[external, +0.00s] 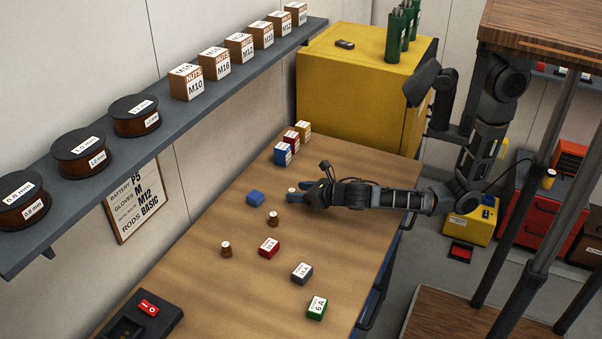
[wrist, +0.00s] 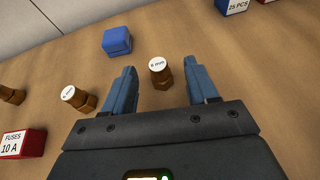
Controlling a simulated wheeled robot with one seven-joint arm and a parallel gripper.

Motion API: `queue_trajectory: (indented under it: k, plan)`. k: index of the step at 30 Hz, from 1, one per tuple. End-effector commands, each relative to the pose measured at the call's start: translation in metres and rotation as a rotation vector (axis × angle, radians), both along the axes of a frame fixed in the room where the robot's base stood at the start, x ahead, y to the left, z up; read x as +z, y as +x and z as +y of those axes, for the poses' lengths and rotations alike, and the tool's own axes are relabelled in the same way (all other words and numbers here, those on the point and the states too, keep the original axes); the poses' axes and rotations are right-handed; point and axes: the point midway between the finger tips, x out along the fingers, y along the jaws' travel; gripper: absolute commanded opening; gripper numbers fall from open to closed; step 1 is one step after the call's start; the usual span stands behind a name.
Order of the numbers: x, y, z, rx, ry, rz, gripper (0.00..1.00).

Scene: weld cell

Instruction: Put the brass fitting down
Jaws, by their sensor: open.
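A brass fitting with a white "6 mm" top label stands upright on the wooden bench, between the two blue fingers of my gripper (wrist: 162,88). This brass fitting (wrist: 160,75) shows in the wrist view with a gap to each finger; in the external view its white top (external: 291,190) shows by the fingertips. My gripper (external: 297,196) is open, low over the bench. Two other brass fittings stand apart to the left in the wrist view: a nearer one (wrist: 79,99) and one at the left edge (wrist: 11,95). They also show in the external view (external: 273,219), (external: 226,250).
A blue block (external: 255,198) lies near the gripper. Red (external: 269,247), grey (external: 302,273) and green (external: 317,307) fuse boxes sit at the front of the bench (external: 200,290). Several small boxes (external: 283,154) stand at the back, before a yellow cabinet (external: 345,85).

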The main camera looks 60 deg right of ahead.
Motion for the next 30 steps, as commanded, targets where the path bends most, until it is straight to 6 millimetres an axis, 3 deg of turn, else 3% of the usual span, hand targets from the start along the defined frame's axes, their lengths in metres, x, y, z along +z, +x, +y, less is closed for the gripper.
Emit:
queue_trajectory:
  k: [6,13,30]
  plan:
    - [0.017,-0.043,0.007,0.002,0.001,-0.001,0.58]
    - [0.029,-0.072,0.011,0.000,-0.001,0.001,0.58]
    - [0.034,-0.080,0.012,-0.001,0.000,0.000,0.58]
